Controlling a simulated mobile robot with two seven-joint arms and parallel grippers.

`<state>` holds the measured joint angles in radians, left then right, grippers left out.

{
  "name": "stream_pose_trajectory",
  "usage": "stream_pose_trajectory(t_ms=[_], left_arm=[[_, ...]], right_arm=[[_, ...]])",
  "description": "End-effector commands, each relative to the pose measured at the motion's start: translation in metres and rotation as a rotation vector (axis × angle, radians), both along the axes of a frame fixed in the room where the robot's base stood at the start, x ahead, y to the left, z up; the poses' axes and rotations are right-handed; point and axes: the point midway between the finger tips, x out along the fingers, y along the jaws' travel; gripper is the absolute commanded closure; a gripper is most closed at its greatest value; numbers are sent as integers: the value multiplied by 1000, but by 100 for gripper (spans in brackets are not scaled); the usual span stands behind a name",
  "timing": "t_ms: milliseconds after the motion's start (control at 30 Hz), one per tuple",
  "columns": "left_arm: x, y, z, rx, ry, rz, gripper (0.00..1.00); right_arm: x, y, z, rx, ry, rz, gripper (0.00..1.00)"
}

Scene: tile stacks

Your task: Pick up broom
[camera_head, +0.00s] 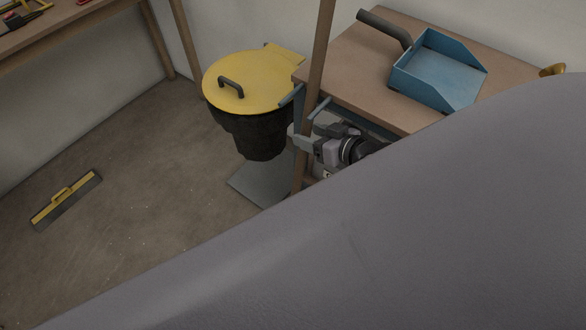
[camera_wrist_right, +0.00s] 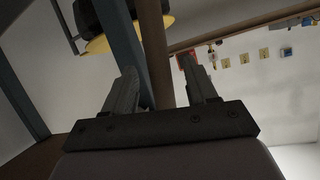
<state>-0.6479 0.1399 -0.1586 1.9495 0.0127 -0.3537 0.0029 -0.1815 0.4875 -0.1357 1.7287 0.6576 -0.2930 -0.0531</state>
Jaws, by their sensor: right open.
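The broom shows as a long wooden handle (camera_head: 318,50), close to upright, beside the wooden-topped cart; its lower end is hidden in the head view. My right gripper (camera_head: 304,138) is beside the handle, below the level of the cart top. In the right wrist view, the broom handle (camera_wrist_right: 154,45) runs between the two spread fingers of my right gripper (camera_wrist_right: 159,66). The fingers are open, and I cannot tell whether either touches the handle. My left gripper is not in view.
A blue dustpan (camera_head: 440,72) lies on the cart top (camera_head: 345,65). A black bin with a yellow lid (camera_head: 240,90) stands left. A yellow-backed floor tool (camera_head: 66,200) lies on otherwise open floor.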

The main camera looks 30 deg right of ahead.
Motion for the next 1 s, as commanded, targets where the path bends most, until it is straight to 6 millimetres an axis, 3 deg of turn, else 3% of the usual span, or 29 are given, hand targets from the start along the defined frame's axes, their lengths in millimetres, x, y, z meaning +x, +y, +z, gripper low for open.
stream_pose_trajectory(t_ms=[200,467,500,667,1000], left_arm=[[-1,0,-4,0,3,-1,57],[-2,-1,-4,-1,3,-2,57],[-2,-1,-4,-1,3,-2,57],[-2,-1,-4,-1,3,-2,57],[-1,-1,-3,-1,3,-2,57]], right_arm=[[19,5,-8,0,-1,0,43],[21,5,-10,0,0,0,43],[21,5,-9,0,0,0,46],[21,5,-9,0,0,0,98],[22,5,-6,1,-7,-1,100]])
